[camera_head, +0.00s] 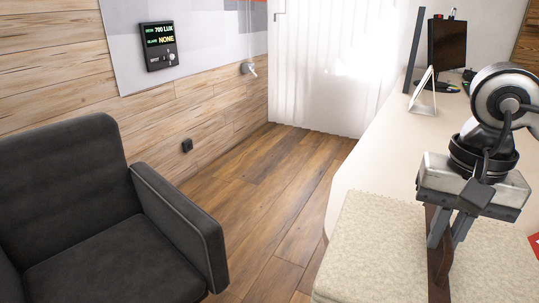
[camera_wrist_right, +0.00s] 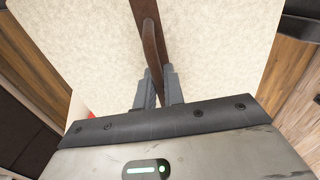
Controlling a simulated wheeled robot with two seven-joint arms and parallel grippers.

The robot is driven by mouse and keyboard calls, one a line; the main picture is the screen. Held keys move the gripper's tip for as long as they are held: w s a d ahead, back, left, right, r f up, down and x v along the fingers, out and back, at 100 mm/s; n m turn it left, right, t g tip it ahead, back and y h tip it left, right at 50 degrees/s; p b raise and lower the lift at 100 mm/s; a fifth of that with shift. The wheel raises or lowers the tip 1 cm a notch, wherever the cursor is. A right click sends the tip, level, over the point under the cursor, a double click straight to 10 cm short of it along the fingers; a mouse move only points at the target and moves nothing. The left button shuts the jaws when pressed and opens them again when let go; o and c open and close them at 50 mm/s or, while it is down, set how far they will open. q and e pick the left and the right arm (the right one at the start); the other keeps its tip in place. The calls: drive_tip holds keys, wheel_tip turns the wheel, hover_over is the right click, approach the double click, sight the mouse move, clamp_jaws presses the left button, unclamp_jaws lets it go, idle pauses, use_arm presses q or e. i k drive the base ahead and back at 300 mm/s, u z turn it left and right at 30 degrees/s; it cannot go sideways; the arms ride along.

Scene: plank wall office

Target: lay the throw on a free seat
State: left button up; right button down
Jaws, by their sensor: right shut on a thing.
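The throw (camera_head: 375,240) is a flat, cream, textured piece with a brown strap (camera_head: 438,270) across it, at the lower right of the head view. My right gripper (camera_head: 450,235) points down and is shut on the strap. The wrist view shows the strap between the two fingers (camera_wrist_right: 158,88), with the throw (camera_wrist_right: 215,50) spread beyond them. A dark grey armchair (camera_head: 110,260) stands at the lower left of the head view, and the visible part of its seat is empty. My left gripper is out of view.
A pale desk (camera_head: 385,150) runs along the right, bearing a monitor (camera_head: 447,52) and a white stand (camera_head: 424,92). A small red item (camera_head: 534,243) shows at the right edge. Wooden floor (camera_head: 265,200) lies clear between armchair and desk. A lux display (camera_head: 160,46) hangs on the wall.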

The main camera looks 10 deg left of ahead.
sight(125, 284)
drive_tip(key=u, duration=0.35)
drive_tip(key=i, duration=0.9)
drive_tip(key=u, duration=2.4)
